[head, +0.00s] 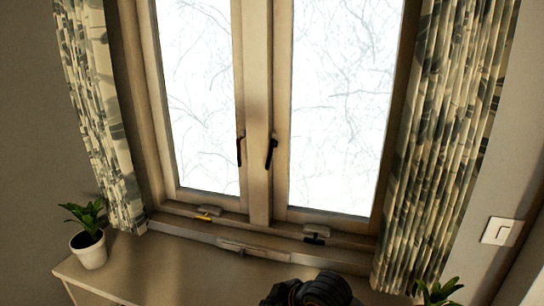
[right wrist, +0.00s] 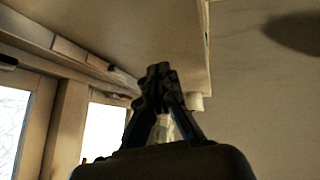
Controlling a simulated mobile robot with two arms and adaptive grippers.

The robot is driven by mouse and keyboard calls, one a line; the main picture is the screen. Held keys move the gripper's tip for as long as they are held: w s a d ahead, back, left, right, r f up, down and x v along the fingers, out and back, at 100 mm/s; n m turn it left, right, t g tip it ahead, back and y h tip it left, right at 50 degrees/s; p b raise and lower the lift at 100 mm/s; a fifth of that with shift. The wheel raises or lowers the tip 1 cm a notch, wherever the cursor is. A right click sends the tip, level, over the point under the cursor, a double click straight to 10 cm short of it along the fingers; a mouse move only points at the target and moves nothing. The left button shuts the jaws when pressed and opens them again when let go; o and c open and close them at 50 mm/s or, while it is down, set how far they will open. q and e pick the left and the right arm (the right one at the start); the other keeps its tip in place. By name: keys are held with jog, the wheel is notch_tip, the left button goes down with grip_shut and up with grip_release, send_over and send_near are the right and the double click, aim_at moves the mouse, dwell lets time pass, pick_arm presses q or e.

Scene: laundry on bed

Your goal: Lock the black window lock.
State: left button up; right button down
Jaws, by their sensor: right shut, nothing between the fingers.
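Low on the frame sit a small latch with a black part (head: 315,239) at the right and one with a yellow part (head: 204,216) at the left. Which black piece is the lock I cannot tell. My right gripper (right wrist: 160,72) is shut and empty in the right wrist view, below the window ledge as pictured. A dark part of my arm shows at the head view's bottom edge. My left gripper is out of view.
A pale ledge (head: 150,262) runs under the window, with a potted plant (head: 89,249) at its left. Patterned curtains hang at the left (head: 100,120) and right (head: 447,140). A second plant (head: 437,292) is at the lower right, below a wall switch (head: 499,231).

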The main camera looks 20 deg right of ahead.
jog(key=w+d+r+n+t, duration=0.2)
jog(key=w+d+r+n, duration=0.1)
jog(key=w+r, duration=1)
jog(key=w+d+r+t, duration=0.1)
jog(key=d+r, duration=0.3)
jog(key=r, duration=0.6)
jog(key=d+r+n, duration=0.1)
jog(key=d+r, duration=0.3)
jog(key=r, duration=0.6)
jog(key=shift+w+r+n+t, duration=0.2)
jog(key=shift+w+n+t, duration=0.1)
jog(key=shift+w+t, duration=0.1)
